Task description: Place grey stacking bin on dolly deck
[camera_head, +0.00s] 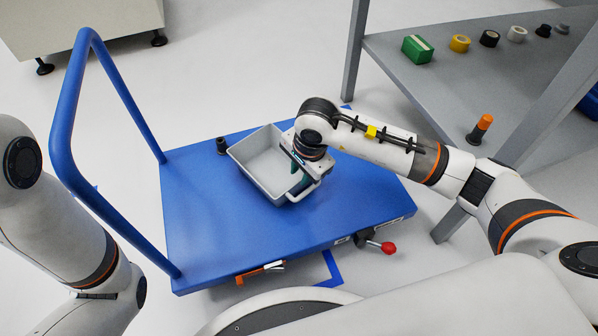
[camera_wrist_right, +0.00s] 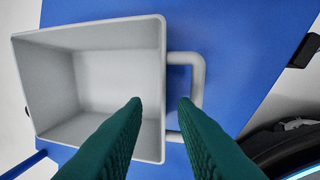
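The grey stacking bin (camera_head: 262,157) is upright and empty over the blue dolly deck (camera_head: 215,225), near its far middle, and appears to rest on it. A looped handle sticks out from its near right end. My right gripper (camera_head: 298,183) is at that handle end, pointing down. In the right wrist view, its two green fingers (camera_wrist_right: 161,102) are apart, one on each side of the end wall of the bin (camera_wrist_right: 85,85), with the right one over the handle opening. A gap shows between fingers and wall. My left gripper is outside the head view.
A blue push handle (camera_head: 68,115) rises at the deck's left. A small dark cylinder (camera_head: 221,146) stands beside the bin. A grey table (camera_head: 425,75) with tape rolls and a green box (camera_head: 417,48) is at the right. The deck's left and near parts are clear.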

